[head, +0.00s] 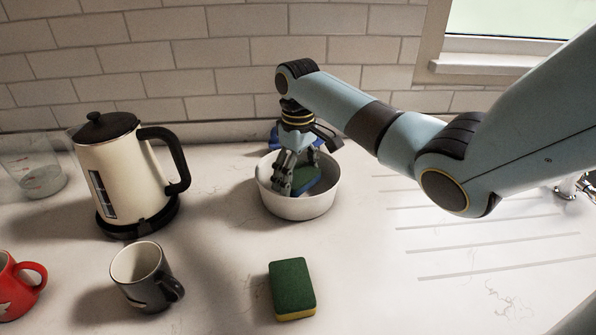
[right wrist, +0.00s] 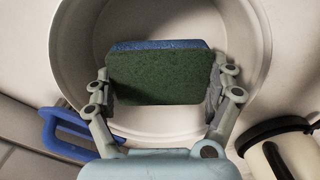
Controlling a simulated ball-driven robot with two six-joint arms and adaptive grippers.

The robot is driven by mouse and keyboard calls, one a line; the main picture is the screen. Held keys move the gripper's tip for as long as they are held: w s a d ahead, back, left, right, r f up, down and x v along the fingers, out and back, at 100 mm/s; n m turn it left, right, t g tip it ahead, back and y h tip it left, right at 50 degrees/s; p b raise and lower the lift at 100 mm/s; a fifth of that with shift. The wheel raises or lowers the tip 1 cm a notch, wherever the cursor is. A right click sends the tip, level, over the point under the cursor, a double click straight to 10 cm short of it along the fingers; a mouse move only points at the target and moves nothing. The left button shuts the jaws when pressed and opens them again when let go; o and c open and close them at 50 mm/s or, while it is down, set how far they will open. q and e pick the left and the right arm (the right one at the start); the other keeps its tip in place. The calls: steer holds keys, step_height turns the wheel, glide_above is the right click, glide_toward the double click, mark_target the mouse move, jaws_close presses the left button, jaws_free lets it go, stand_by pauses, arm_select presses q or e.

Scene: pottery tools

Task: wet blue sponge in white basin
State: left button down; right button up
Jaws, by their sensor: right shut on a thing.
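The blue sponge (head: 306,180) with a dark green scouring face is inside the white basin (head: 322,204). My right gripper (head: 295,186) reaches down into the basin and is shut on the sponge. In the right wrist view the two fingers press on the short ends of the sponge (right wrist: 160,76), with its green face towards the camera and a blue edge along the top. The basin (right wrist: 243,40) surrounds it there. I cannot tell whether the sponge touches the basin floor, and I make out no water. My left gripper is not in view.
A green and yellow sponge (head: 292,287) lies in front. A cream kettle (head: 122,178), a dark mug (head: 140,277), a red mug (head: 14,285) and a clear measuring jug (head: 36,168) stand left. A blue object (right wrist: 68,134) is close behind the basin. The grooved counter right is clear.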

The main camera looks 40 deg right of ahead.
mark_target(298, 174)
steer(key=shift+f, duration=0.25)
steer(key=shift+f+b, duration=0.5)
steer(key=shift+f, duration=0.35)
steer(key=shift+f, duration=0.2)
stand_by(0.6)
step_height(298, 174, up, 8)
steer(key=p, duration=0.9)
steer(key=shift+r+p, duration=0.3)
steer(key=shift+r, duration=1)
